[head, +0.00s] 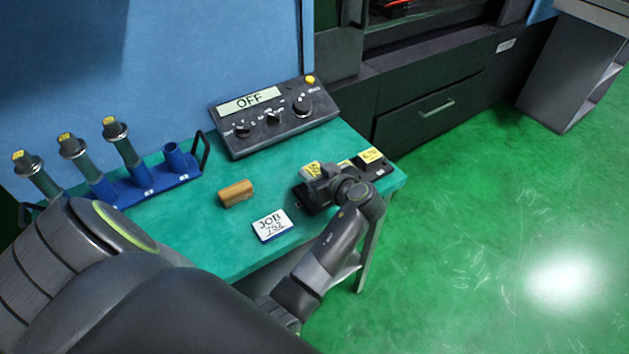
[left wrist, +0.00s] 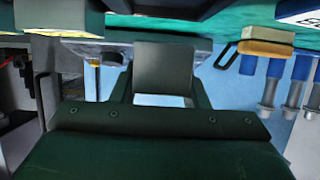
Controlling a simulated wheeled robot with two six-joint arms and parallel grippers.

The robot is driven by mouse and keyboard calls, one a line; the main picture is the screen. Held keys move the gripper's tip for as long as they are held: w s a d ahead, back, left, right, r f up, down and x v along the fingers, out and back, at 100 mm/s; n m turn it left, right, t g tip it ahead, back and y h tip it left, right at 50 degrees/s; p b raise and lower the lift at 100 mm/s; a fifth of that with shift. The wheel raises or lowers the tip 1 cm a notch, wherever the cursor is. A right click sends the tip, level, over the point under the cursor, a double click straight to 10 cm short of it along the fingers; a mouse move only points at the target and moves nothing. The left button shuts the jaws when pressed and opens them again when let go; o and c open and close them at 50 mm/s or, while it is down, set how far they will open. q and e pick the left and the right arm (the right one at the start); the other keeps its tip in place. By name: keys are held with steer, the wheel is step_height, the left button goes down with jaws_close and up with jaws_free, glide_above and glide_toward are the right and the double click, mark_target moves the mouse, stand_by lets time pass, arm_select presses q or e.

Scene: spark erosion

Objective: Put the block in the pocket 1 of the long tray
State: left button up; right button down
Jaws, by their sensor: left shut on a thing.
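The long tray (head: 382,171) is dark, with yellow labels, and lies at the right end of the green table in the head view. My left gripper (head: 330,184) is low over this tray and hides part of it. In the left wrist view the left gripper (left wrist: 162,88) is shut on a grey block (left wrist: 165,66), which sits between its two fingers. In the head view I cannot clearly tell the block from the gripper. I cannot tell whether the block touches the tray or which pocket it is at. My right gripper is not in view.
A tan block-like piece (head: 236,193) and a JOB card (head: 272,225) lie on the green table (head: 205,235). A control box reading OFF (head: 268,118) stands behind. A blue rack (head: 150,190) with several upright tools is at left. Table space between is clear.

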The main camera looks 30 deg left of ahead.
arm_select(q)
step_height(320, 180, down, 3)
steer(key=shift+a+f, duration=0.15)
steer(key=shift+f, duration=0.45)
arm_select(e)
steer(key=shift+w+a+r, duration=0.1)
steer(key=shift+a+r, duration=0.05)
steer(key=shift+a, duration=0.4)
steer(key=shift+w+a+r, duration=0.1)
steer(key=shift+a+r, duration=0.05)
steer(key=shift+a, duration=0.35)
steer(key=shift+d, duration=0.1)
arm_select(q)
steer(key=o, duration=0.8)
steer(key=shift+f, duration=0.1)
steer(key=o, duration=0.4)
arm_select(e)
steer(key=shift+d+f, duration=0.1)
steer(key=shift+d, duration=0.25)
